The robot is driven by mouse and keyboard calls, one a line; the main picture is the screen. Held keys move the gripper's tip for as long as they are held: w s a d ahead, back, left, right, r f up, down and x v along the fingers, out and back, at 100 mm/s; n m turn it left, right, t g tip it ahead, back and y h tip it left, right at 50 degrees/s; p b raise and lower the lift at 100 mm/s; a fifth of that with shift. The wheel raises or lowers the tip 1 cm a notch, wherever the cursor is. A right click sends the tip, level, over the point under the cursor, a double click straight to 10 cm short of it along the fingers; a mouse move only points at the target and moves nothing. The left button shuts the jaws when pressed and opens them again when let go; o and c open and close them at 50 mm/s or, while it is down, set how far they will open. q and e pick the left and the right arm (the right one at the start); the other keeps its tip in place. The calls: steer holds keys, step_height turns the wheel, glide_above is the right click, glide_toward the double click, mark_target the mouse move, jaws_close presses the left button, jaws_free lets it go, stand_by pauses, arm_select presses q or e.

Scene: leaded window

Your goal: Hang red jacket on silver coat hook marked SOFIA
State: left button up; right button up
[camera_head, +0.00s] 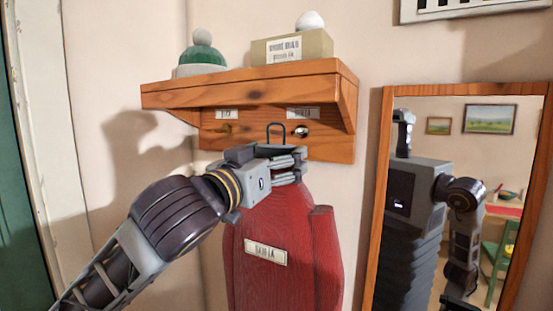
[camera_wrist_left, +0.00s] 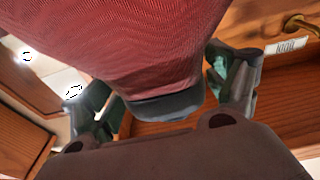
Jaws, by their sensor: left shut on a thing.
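The red jacket (camera_head: 285,235) hangs below my left gripper (camera_head: 294,163), which is shut on its top. A dark loop (camera_head: 276,131) stands up from the jacket's top, just left of the silver hook (camera_head: 302,131) in the picture. It looks apart from the hook, though depth is hard to judge. A label (camera_head: 303,113) sits above the silver hook; its text is too blurred to read surely. In the left wrist view the jacket (camera_wrist_left: 150,45) and its dark collar end lie between the two fingers. My right gripper is not in view.
A brass hook (camera_head: 222,129) with its own label (camera_head: 228,114) is left on the same wooden rack. The shelf (camera_head: 250,86) overhangs both hooks and bears a green-white hat (camera_head: 203,58) and a box (camera_head: 292,47). A wood-framed mirror (camera_head: 376,200) stands close at right.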

arm_select(q)
steer(key=shift+s+r, duration=0.1)
steer(key=shift+s, duration=0.05)
stand_by(0.3)
steer(key=shift+w+d, duration=0.15)
steer(key=shift+w, duration=0.2)
steer(key=shift+f+p+x, duration=0.1)
steer(key=shift+f+x, duration=0.2)
steer(key=shift+x, duration=1)
steer(key=shift+f+p+x, duration=0.1)
steer(key=shift+f+x, duration=0.2)
steer(key=shift+x, duration=0.95)
steer(key=shift+f+p+x, duration=0.1)
steer(key=shift+f+x, duration=0.15)
steer(key=shift+x, duration=1.05)
steer(key=shift+c, duration=0.2)
steer(key=shift+w+d+f, duration=0.25)
steer(key=shift+w+f, duration=0.35)
steer(key=shift+w, duration=0.15)
steer(key=o, duration=0.9)
steer(key=shift+b, duration=0.3)
steer(key=shift+c, duration=0.2)
steer(key=shift+f, duration=0.1)
steer(key=shift+s, duration=0.1)
